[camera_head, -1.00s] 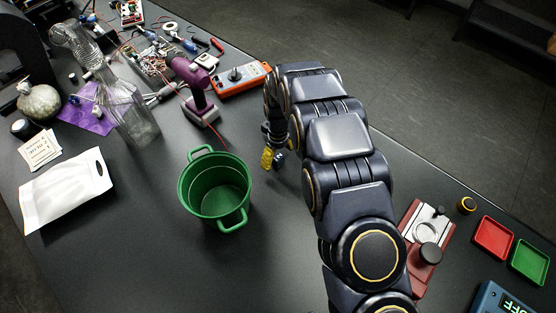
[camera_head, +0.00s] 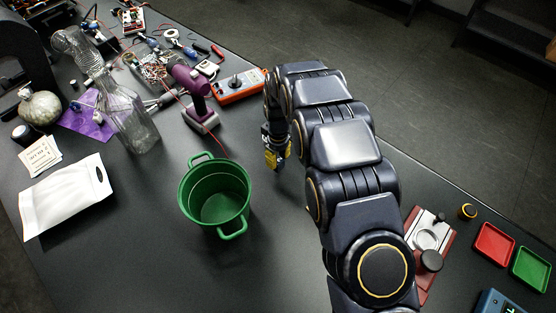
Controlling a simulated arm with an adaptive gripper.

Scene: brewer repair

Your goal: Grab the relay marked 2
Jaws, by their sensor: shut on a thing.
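My gripper (camera_head: 277,157) hangs from the arm to the right of the green bucket, above the dark table. Its yellow-marked fingertips point down and are close together. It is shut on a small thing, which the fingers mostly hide. I cannot tell what that thing is, or read any mark on it. No relay marked 2 can be made out elsewhere in the head view.
A green two-handled bucket (camera_head: 186,203) stands left of my gripper. Behind it are a purple tool (camera_head: 190,82), an orange meter (camera_head: 238,87) and a glass decanter (camera_head: 128,115). A white pouch (camera_head: 66,196) lies left. Red (camera_head: 495,244) and green (camera_head: 531,269) trays lie right.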

